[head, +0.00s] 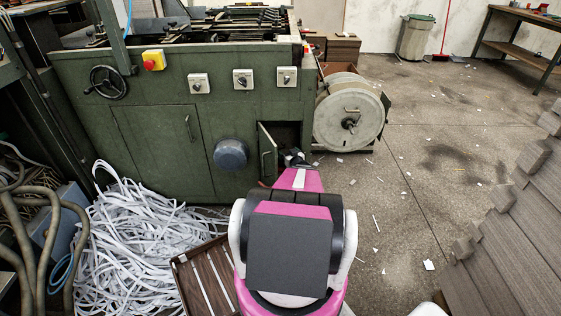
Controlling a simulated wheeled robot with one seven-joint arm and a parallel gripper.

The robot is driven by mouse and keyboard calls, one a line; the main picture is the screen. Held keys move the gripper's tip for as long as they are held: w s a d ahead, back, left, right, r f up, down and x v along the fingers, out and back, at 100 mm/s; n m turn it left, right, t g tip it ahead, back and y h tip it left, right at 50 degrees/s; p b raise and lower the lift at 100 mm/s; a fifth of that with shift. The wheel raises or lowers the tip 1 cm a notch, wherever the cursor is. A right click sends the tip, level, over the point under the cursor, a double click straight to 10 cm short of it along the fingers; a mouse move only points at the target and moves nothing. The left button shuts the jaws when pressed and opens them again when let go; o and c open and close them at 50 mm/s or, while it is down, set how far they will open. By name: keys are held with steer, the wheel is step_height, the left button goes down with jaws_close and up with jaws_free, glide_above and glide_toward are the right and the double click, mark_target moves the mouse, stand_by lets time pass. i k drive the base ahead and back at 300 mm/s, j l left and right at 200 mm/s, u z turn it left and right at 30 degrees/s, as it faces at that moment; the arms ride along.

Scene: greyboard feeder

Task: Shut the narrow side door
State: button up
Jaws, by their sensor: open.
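The narrow side door (267,153) is a small green panel with a bar handle, low on the right end of the green machine (160,120). It stands open, swung out from its frame, and a dark opening shows to its right. My gripper (293,157) is a small dark shape at the far end of my pink and white arm, just right of the door, in front of the opening. It is open. Its fingertips are small, and I cannot tell whether they touch the door. My arm hides the floor below.
A large pale reel (348,118) stands right of the opening. A heap of white paper strips (135,240) and a brown slatted tray (203,275) lie at left. Stacked grey boards (520,230) stand at right. The floor between has scraps and is otherwise clear.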

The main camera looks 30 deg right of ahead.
mark_target(268, 148)
steer(key=k+j, duration=0.1)
steer(key=k, duration=0.4)
steer(key=k+j, duration=0.15)
steer(key=k, duration=0.35)
